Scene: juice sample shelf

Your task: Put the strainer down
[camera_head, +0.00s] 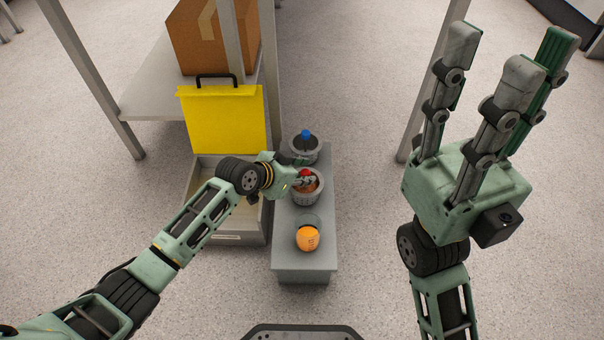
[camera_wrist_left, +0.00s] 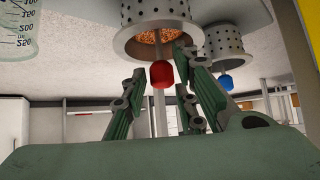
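A grey perforated strainer (camera_head: 307,198) with orange bits inside and a red knob (camera_head: 304,173) stands in the middle of a low grey bench (camera_head: 305,268). My left gripper (camera_head: 309,182) is at this strainer's top. In the left wrist view, its fingers are spread around the red knob (camera_wrist_left: 161,75) with gaps to it, and the strainer (camera_wrist_left: 158,18) shows beyond. A second perforated strainer (camera_head: 304,156) with a blue knob (camera_head: 306,134) stands behind it on the bench. My right gripper (camera_head: 493,85) is empty, fingers apart and pointing up, to the right of the bench.
A clear beaker (camera_head: 307,221) with an orange thing in it stands at the bench's near end. Left of the bench is an open grey box (camera_head: 238,240) with a raised yellow panel (camera_head: 225,120). A cardboard box (camera_head: 200,40) sits on a shelf behind. Floor at right is clear.

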